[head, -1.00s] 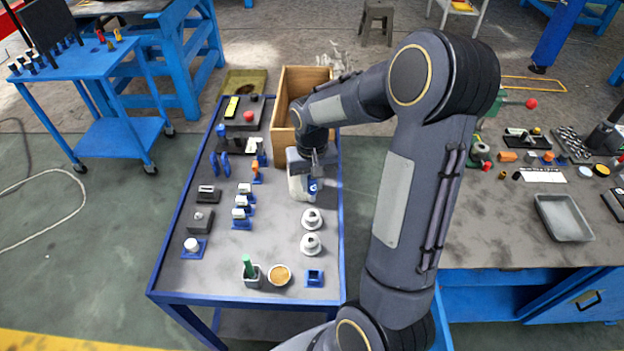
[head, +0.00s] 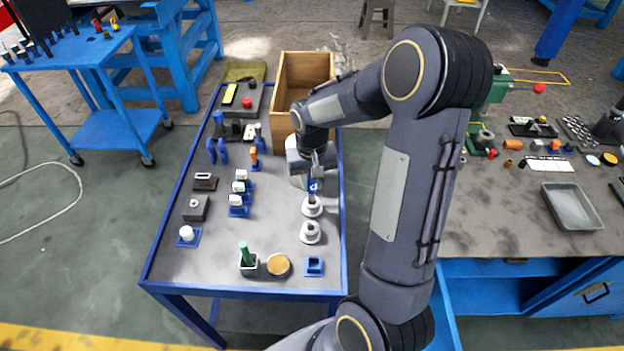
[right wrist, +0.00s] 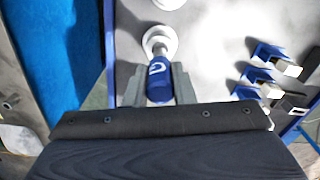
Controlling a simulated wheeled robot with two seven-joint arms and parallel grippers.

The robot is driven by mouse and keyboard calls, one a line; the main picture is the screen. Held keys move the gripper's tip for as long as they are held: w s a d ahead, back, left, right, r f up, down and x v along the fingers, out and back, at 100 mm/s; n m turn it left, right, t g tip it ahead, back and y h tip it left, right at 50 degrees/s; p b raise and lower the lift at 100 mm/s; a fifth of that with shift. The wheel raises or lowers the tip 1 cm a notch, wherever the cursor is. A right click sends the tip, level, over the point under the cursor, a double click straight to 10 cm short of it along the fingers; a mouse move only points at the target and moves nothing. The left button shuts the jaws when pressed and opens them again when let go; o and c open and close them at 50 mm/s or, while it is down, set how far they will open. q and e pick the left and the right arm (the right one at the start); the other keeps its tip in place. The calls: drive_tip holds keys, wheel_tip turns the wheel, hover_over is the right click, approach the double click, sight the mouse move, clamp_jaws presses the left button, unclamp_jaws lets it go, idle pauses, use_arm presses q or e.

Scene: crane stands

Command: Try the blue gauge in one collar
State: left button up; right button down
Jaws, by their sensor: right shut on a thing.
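My right gripper (head: 314,176) is shut on the blue gauge (head: 313,188), a blue handle with a white mark. It also shows between the fingers in the right wrist view (right wrist: 159,84). The gauge points down at the farther of two pale round collars (head: 312,207). Its lower end meets or overlaps this collar in the picture; I cannot tell whether it is inside the hole. That collar shows just beyond the gauge in the right wrist view (right wrist: 160,40). The nearer collar (head: 310,233) stands empty beside it. My left gripper is not in view.
The blue-edged table (head: 262,225) also bears several blue stands with white-topped pieces (head: 238,200), a green-handled tool in a cup (head: 246,256), a round brown-topped dish (head: 278,265) and a blue block (head: 314,266). A wooden box (head: 303,75) stands at the far end.

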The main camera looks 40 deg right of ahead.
sight(312, 189)
drive_tip(key=shift+f+b, duration=1.35)
drive_tip(key=shift+f, duration=0.35)
idle(0.8)
drive_tip(key=shift+r, duration=0.2)
drive_tip(key=shift+r+p, duration=2.65)
drive_tip(key=shift+r, duration=0.55)
